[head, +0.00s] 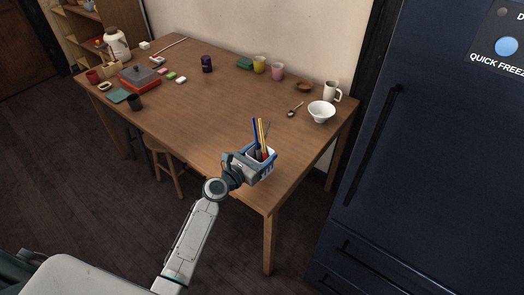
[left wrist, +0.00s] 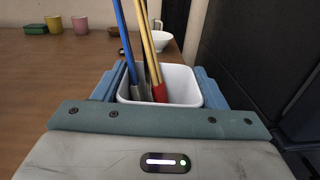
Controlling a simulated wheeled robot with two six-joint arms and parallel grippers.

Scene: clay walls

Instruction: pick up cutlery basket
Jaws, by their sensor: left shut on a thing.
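The cutlery basket (head: 262,153) is a small white container at the near right corner of the wooden table. It holds upright utensils with blue and yellow handles. In the left wrist view the basket (left wrist: 184,84) sits between the two blue fingers, with a red piece inside it. My left gripper (head: 257,164) is shut on the basket, one finger on each side. The basket's underside is hidden, so I cannot tell whether it touches the table. My right gripper is not in view.
The wooden table (head: 200,105) is clear in its middle. A white bowl (head: 321,111), a mug (head: 332,91) and a spoon (head: 295,110) lie beyond the basket. A dark fridge (head: 430,160) stands to the right. A stool (head: 165,165) is tucked under the near side.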

